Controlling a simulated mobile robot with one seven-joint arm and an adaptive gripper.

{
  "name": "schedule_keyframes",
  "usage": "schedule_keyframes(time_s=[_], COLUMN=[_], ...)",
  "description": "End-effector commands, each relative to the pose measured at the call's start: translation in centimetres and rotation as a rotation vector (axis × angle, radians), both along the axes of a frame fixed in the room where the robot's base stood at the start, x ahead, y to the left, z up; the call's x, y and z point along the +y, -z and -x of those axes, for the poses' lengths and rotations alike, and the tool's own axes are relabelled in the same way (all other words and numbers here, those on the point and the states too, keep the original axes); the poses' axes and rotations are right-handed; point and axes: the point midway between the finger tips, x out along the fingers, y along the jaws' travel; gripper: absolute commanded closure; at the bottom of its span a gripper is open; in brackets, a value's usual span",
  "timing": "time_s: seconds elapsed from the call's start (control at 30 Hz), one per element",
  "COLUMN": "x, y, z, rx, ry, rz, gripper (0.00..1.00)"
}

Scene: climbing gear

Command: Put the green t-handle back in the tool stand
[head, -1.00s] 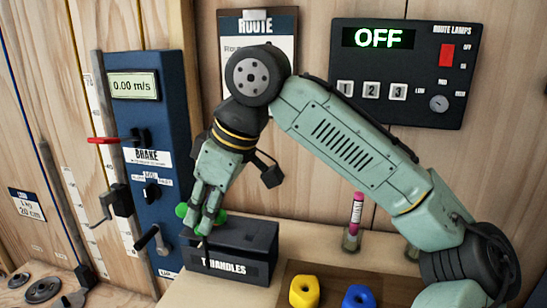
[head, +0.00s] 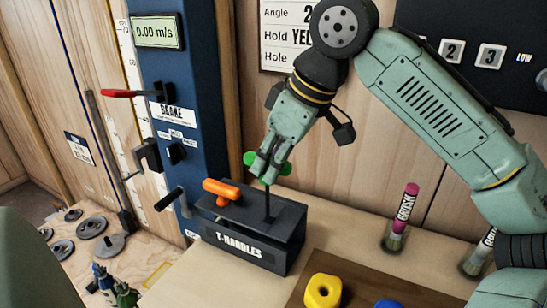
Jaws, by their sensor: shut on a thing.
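The green t-handle (head: 250,158) is held crosswise in my gripper (head: 268,182), which is shut on it. Its dark shaft (head: 267,204) points down, roughly upright, and its lower end meets the top of the tool stand. I cannot tell whether the tip is in a hole. The black tool stand (head: 240,251), labelled T-HANDLES, stands on the wooden bench. An orange t-handle (head: 221,190) sits at the stand's left end. My gripper is above the stand's middle and hides the centre of the green grip.
A blue brake panel (head: 192,120) with a red lever (head: 125,93) stands left of the stand. A pink brush (head: 405,208) in a clear holder is to the right. A yellow hold (head: 322,291) lies on a brown tray in front. A paper route card hangs behind my arm.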

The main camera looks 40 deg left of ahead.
Motion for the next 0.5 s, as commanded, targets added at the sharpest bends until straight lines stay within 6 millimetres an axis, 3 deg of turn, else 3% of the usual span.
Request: schedule_keyframes(time_s=[0.1, 0.5], x=[0.0, 0.0], y=[1.8, 5.8], z=[0.0, 0.0], rx=[-0.001, 0.000], ry=[0.001, 0.002], rz=[0.001, 0.001], gripper=[1.00, 1.00])
